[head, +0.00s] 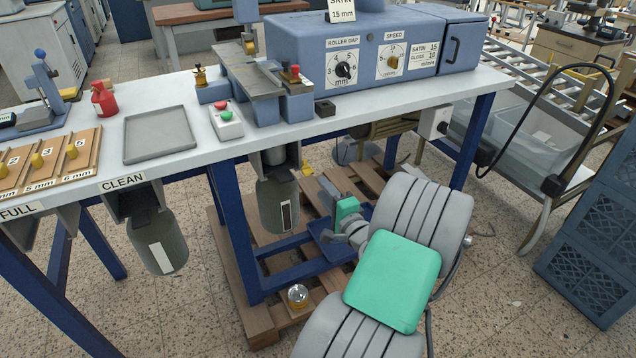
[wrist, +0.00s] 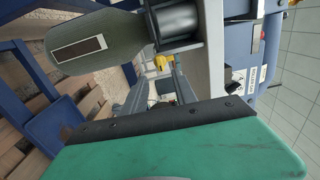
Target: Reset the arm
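My arm reaches in from the bottom right of the head view, with grey ribbed links and a green cover. My gripper (head: 326,193) is low, in front of the table's front edge and below the tabletop, to the right of a hanging grey-green bottle (head: 279,206). In the wrist view my gripper's two grey fingers (wrist: 158,90) stand apart beyond the green wrist housing, with nothing seen held between them. The bottle (wrist: 95,43) shows large at the upper left there, apart from the fingers.
The white table (head: 300,131) carries a blue roller machine (head: 430,28), a grey tray (head: 158,134) and a button box (head: 226,120). A second bottle (head: 160,248) hangs farther left. A wooden pallet (head: 232,275) lies below. Blue crates (head: 590,225) stand at right.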

